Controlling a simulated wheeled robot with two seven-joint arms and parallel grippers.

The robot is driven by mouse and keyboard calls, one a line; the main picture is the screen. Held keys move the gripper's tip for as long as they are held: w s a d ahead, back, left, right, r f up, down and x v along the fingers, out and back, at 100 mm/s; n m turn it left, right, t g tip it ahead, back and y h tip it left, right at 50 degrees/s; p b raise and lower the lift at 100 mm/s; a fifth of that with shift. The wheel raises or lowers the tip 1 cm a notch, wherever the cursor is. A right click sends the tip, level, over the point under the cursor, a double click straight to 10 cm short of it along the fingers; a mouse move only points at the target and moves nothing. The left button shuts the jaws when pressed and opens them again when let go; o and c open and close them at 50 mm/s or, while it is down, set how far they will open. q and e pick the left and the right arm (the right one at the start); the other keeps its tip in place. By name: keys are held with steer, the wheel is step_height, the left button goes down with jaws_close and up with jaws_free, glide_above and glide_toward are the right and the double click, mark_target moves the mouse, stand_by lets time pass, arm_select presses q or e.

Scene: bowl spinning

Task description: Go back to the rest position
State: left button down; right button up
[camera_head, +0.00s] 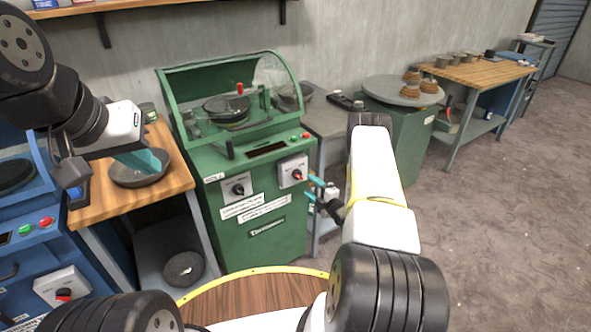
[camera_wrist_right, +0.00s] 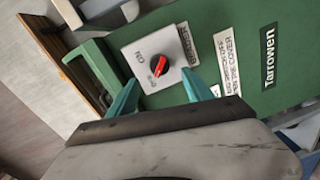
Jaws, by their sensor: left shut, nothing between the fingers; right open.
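My left gripper (camera_head: 148,161) has its teal fingers shut and empty, above a dark grey bowl (camera_head: 141,177) on a small wood-topped table at the left. Whether it touches the bowl I cannot tell. My right gripper (camera_head: 312,190) is open in front of the green machine (camera_head: 254,180). Its teal fingers (camera_wrist_right: 160,93) point at a red switch knob (camera_wrist_right: 158,66) on a grey plate. The knob (camera_head: 298,176) also shows in the head view. Nothing shows between these fingers.
A blue machine (camera_head: 38,230) stands at the left. A round wooden surface with a yellow rim (camera_head: 262,271) is near my base. A wooden workbench (camera_head: 478,76) stands back right. The right floor is open.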

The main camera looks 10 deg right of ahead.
steer(key=shift+s+d, duration=0.15)
steer(key=shift+s, duration=0.3)
steer(key=shift+r, duration=0.1)
steer(key=w+d+r+m+h, duration=0.2)
steer(key=w+r, duration=0.4)
steer(key=r, duration=0.3)
steer(key=s+r+m+g+h, duration=0.2)
steer(key=r+m, duration=0.2)
steer(key=r, duration=0.7)
steer(key=s+r+m+g+h, duration=0.2)
steer(key=r+m, duration=0.2)
steer(key=r, duration=0.7)
steer(key=s+a+r+m+g, duration=0.1)
steer(key=s+a+r+m, duration=0.2)
steer(key=s+r, duration=0.4)
steer(key=s+a+r+m+g, duration=0.2)
steer(key=s+a+r, duration=0.15)
steer(key=s, duration=0.55)
steer(key=s+a+r+m+g+y, duration=0.1)
steer(key=s+a+m, duration=0.1)
steer(key=s, duration=0.9)
steer(key=s+a+r+m+g+y, duration=0.1)
steer(key=s+a, duration=0.3)
steer(key=s, duration=0.7)
steer(key=shift+a+m+g, duration=0.2)
steer(key=shift+m+g, duration=0.3)
steer(key=shift+m, duration=0.1)
